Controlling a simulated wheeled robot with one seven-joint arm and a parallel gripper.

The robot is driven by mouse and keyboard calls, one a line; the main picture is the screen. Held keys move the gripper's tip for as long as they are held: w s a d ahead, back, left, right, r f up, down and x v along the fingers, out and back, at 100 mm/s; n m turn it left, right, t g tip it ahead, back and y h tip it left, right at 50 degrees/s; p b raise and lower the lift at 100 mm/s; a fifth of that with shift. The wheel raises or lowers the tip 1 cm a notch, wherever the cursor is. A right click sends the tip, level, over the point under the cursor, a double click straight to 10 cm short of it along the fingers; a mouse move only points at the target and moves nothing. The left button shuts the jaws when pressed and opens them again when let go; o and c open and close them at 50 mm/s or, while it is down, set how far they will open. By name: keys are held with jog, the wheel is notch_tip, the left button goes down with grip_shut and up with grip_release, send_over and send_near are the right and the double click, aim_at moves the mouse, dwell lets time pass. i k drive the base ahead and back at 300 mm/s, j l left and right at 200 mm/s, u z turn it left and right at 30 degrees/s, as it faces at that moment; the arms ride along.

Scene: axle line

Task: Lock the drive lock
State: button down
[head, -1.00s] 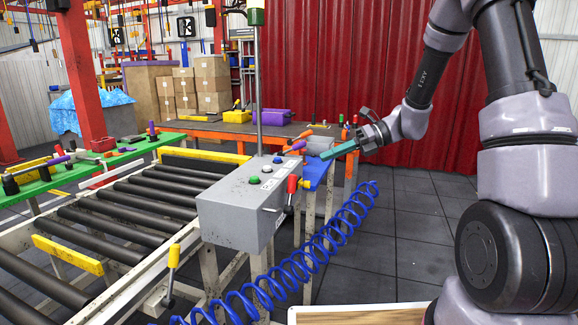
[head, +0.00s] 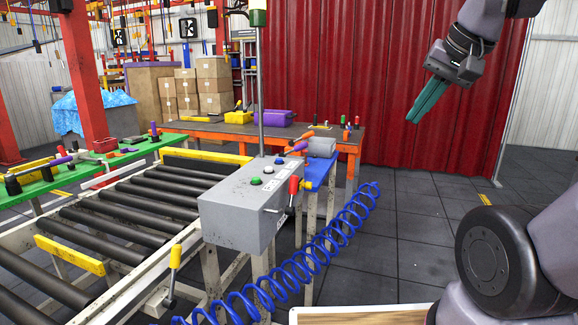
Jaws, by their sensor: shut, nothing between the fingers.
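A grey control box (head: 236,210) stands beside the roller conveyor in the middle of the head view. An orange-handled lever (head: 301,136) and a purple-handled lever (head: 297,148) show behind the box. I cannot tell which of these is the drive lock. My gripper (head: 411,122) is at the upper right, in front of the red wall. Its green fingers are shut and empty, pointing down and left, well apart from the box and levers.
A coiled blue hose (head: 326,242) runs in front of the box's right side. A yellow-handled lever (head: 174,258) stands at the conveyor's near edge. The roller conveyor (head: 130,210) fills the left. An orange-framed table (head: 232,130) stands behind. The floor at right is open.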

aim_at(308, 185)
jog(key=i+u, duration=0.45)
jog(key=i, duration=0.7)
